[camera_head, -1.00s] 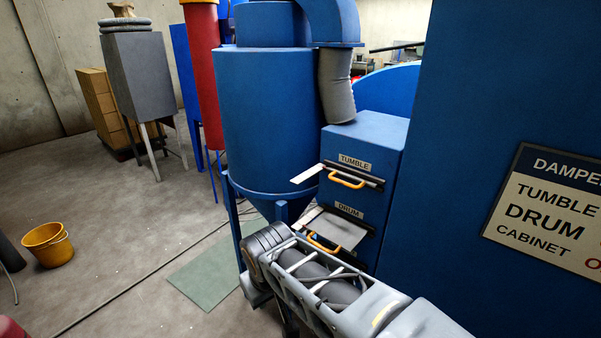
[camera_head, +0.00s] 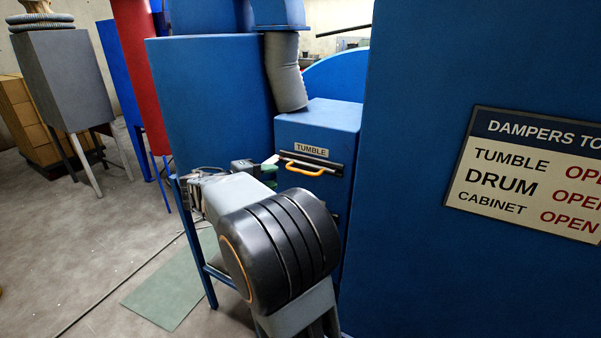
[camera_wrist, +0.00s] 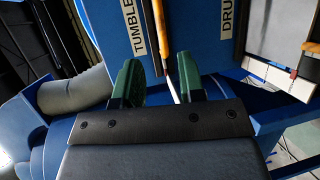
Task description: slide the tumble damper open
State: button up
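The tumble damper is a thin pale slide plate in a dark slot with an orange handle (camera_head: 304,167), under the TUMBLE label (camera_head: 311,150) on the blue box. Its plate sticks out to the left of the slot. My gripper (camera_head: 268,172) is at that protruding end, partly hidden behind my arm. In the wrist view my gripper (camera_wrist: 158,88) has its green fingers apart, with the edge of the pale plate (camera_wrist: 176,88) between them, close to the right finger. The orange handle (camera_wrist: 162,40) lies just beyond the fingertips. A firm hold on the plate does not show.
A DRUM label (camera_wrist: 228,14) and another orange handle (camera_wrist: 312,47) show in the wrist view. A blue cyclone (camera_head: 212,110) stands left of the box. A large blue cabinet (camera_head: 420,260) with a damper sign (camera_head: 530,170) stands right. A grey flexible duct (camera_head: 286,72) is above.

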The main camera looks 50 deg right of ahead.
aim_at(299, 172)
jog(key=p+x, duration=0.1)
jog(key=x, duration=0.9)
jog(key=shift+d+f, duration=0.15)
jog(key=shift+d, duration=0.15)
grip_shut()
